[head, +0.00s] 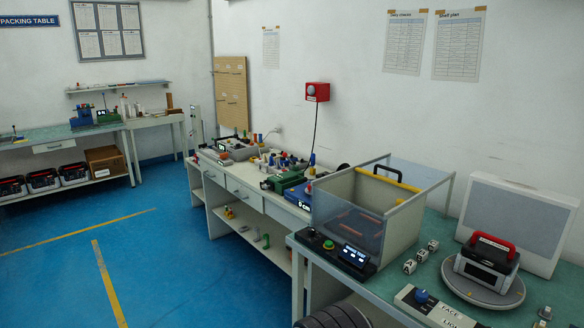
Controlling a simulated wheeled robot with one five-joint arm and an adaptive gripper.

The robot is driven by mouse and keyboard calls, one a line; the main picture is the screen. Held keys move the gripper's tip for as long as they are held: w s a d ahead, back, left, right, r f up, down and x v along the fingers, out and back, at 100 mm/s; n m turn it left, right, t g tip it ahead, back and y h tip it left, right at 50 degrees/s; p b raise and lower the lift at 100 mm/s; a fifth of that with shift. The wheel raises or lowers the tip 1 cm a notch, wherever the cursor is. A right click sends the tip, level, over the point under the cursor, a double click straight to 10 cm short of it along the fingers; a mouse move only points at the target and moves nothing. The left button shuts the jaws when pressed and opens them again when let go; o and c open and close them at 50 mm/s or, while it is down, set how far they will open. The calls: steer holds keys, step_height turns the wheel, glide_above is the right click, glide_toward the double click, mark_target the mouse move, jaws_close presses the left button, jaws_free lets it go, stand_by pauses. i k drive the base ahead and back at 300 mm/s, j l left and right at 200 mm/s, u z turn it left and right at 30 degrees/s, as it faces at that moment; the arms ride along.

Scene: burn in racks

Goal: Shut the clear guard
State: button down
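A box-shaped station stands on the green-topped bench (430,262) at centre right, with cream side walls and a clear front pane (340,228). Dark and reddish contents show dimly through the front pane. My gripper is not in view.
A control box with a green button (328,245) and a lit display (354,256) stand before the pane. To the right are lettered cubes (421,255) and a red-handled device (488,258) on a round plate. A cluttered bench stands behind left. Blue floor (165,250) is clear at left.

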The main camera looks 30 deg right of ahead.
mark_target(374, 174)
steer(key=i+j+z, duration=0.1)
steer(key=i+z, duration=0.2)
steer(key=i, duration=0.25)
steer(key=i+j+z, duration=0.3)
steer(key=i, duration=0.25)
steer(key=l, duration=0.1)
